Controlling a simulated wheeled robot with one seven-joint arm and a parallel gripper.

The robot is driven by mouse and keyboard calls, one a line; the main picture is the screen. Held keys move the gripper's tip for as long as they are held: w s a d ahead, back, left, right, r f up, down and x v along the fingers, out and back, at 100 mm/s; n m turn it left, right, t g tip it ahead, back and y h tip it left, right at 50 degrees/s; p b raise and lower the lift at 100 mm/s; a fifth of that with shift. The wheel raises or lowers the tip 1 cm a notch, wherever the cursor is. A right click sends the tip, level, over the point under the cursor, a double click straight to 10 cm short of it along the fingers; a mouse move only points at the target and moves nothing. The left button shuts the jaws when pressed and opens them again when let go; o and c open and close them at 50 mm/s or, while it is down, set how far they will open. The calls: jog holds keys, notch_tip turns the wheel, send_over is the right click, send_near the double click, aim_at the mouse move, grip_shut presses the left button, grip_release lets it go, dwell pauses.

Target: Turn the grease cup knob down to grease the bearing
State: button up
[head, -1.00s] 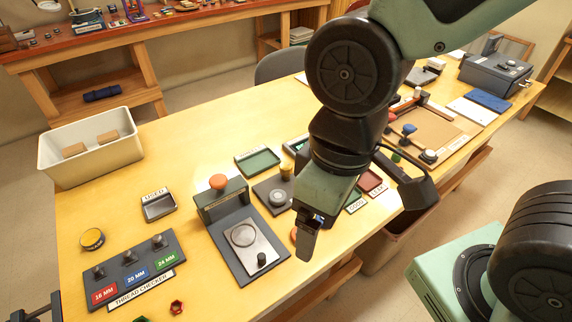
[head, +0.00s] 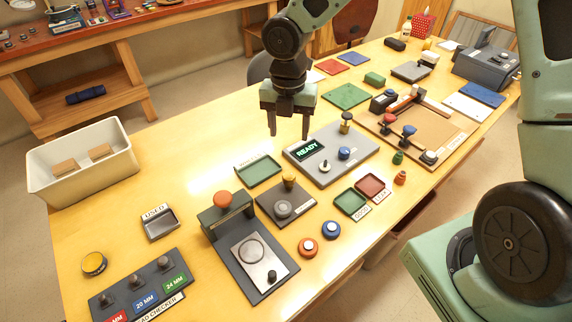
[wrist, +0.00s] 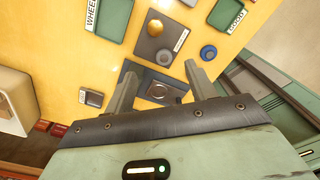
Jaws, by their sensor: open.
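A dark square plate (head: 268,205) on the yellow table carries a brass knob (head: 290,181) and, in front of it, a round grey fitting (head: 283,209). I take these for the grease cup and bearing. In the wrist view the brass knob (wrist: 155,28) and grey fitting (wrist: 163,57) show beyond my fingers, with a small label beside them. My gripper (head: 289,136) is open and empty, fingers pointing down, apart from the knob. In the head view it appears above and behind the plate. Both fingers (wrist: 160,68) show in the wrist view.
A press-like fixture with an orange knob (head: 222,199) stands left of the plate. Behind and right is a grey box reading READY (head: 350,165) with another brass knob.

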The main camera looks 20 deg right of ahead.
aim_at(289, 175)
jog(key=shift+n, duration=0.6)
jog(key=f, duration=0.6)
jog(key=w+f+p, duration=0.1)
jog(key=f, duration=0.5)
jog(key=d+f, duration=0.1)
jog(key=f, duration=0.5)
jog(key=shift+w, duration=0.4)
jog(key=c, duration=1)
